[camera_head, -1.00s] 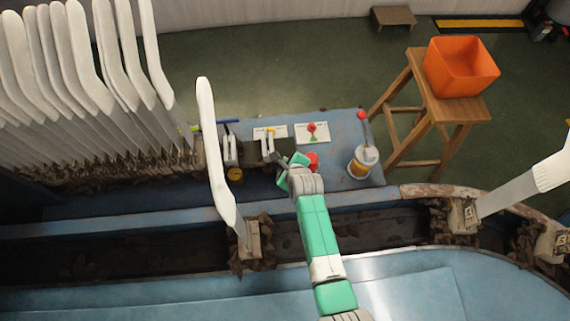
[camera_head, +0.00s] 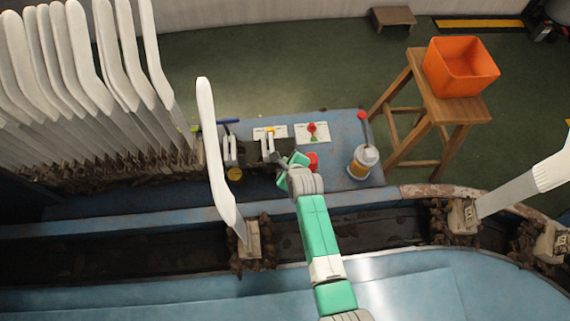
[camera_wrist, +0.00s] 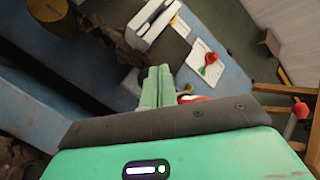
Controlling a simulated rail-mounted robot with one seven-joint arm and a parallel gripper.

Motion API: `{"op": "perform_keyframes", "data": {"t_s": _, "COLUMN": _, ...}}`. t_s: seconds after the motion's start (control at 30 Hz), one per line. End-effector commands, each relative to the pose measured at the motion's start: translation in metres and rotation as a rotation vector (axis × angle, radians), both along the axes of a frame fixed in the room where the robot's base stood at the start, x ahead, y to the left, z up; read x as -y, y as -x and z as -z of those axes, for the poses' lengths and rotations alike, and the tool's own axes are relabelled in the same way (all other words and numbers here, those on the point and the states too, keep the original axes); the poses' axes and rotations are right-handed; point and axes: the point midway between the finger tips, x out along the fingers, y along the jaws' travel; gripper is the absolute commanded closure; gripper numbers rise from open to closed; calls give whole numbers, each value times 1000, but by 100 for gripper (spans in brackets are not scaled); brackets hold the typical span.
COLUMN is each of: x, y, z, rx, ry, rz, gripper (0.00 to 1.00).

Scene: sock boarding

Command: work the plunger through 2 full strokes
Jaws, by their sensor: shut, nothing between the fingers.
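A red knob (camera_head: 312,160) sits on the blue bench, just right of my gripper (camera_head: 291,163) in the head view. In the wrist view my gripper (camera_wrist: 158,72) has its two green fingers together with nothing between them, and a red patch (camera_wrist: 192,98) shows just beyond and right of them. I cannot tell whether the fingers touch the knob, and its shaft is hidden. A pale pot with an amber base (camera_head: 362,163) and a red-ended lever (camera_head: 362,118) stands further right. I cannot tell for certain which of these is the plunger.
Two white cards (camera_head: 312,132) lie behind the knob, and levers (camera_head: 268,145) stand to its left. A white sock form (camera_head: 212,150) rises left of my arm; several more crowd the far left. A wooden stool (camera_head: 478,108) carries an orange bin (camera_head: 460,68) at right.

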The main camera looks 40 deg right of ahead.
Motion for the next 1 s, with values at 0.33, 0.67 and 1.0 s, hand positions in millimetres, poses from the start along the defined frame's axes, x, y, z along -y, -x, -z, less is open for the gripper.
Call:
{"op": "perform_keyframes", "data": {"t_s": 0.33, "x": 0, "y": 0, "z": 0, "rx": 0, "ry": 0, "rz": 0, "gripper": 100}}
{"op": "perform_keyframes", "data": {"t_s": 0.67, "x": 0, "y": 0, "z": 9, "rx": 0, "ry": 1, "rz": -1, "gripper": 100}}
{"op": "perform_keyframes", "data": {"t_s": 1.0, "x": 0, "y": 0, "z": 9, "rx": 0, "ry": 0, "rz": 0, "gripper": 100}}
